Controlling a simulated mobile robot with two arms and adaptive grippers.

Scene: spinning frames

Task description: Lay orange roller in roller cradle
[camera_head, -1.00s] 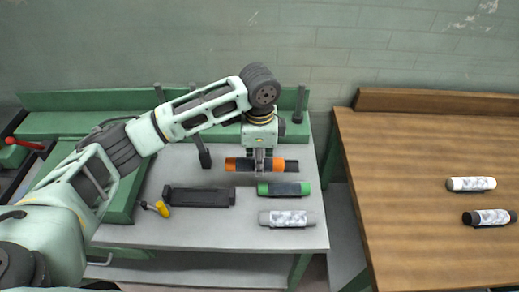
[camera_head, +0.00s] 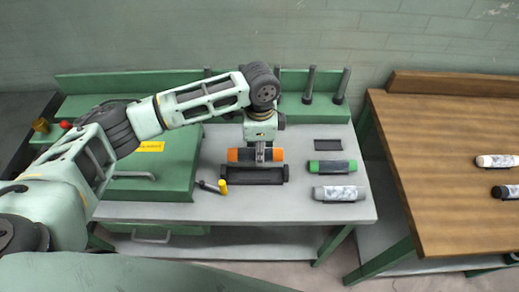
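The orange roller (camera_head: 240,155), with a dark middle, hangs level in my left gripper (camera_head: 262,155), which comes down from above and is shut around its middle. The black roller cradle (camera_head: 258,178) is on the grey bench top, just in front of and below the roller in the head view. The roller lies roughly parallel to the cradle and overlaps its back edge in the picture; the exact height gap is hard to tell. My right gripper is not in view.
A green roller (camera_head: 332,168) and a grey roller (camera_head: 339,193) lie right of the cradle, with a dark flat pad (camera_head: 328,145) behind. A yellow-handled tool (camera_head: 222,187) lies left. Upright posts (camera_head: 309,85) line the back. A wooden table (camera_head: 450,150) stands right.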

